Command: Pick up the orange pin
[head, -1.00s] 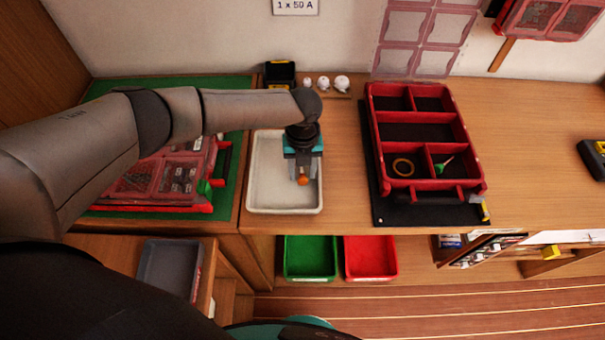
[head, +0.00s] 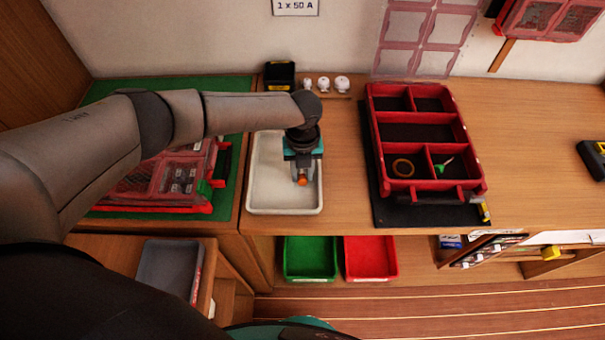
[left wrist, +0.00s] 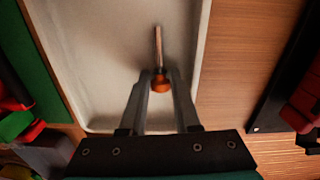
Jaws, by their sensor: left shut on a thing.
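The orange pin (head: 302,180) is between the fingers of my left gripper (head: 301,177), over the white tray (head: 270,203). In the left wrist view the pin's orange head (left wrist: 160,84) sits between the two fingertips, and its thin metal shaft points away from the gripper over the tray floor. My left gripper (left wrist: 161,80) is shut on the orange head. I cannot tell whether the shaft touches the tray floor. My right gripper is not in view.
A red compartment box (head: 377,133) with a ring and a green-headed pin stands right of the tray. A green mat (head: 228,190) with a red case lies left. Behind the tray are a small black bin (head: 280,75) and several white knobs (head: 324,84).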

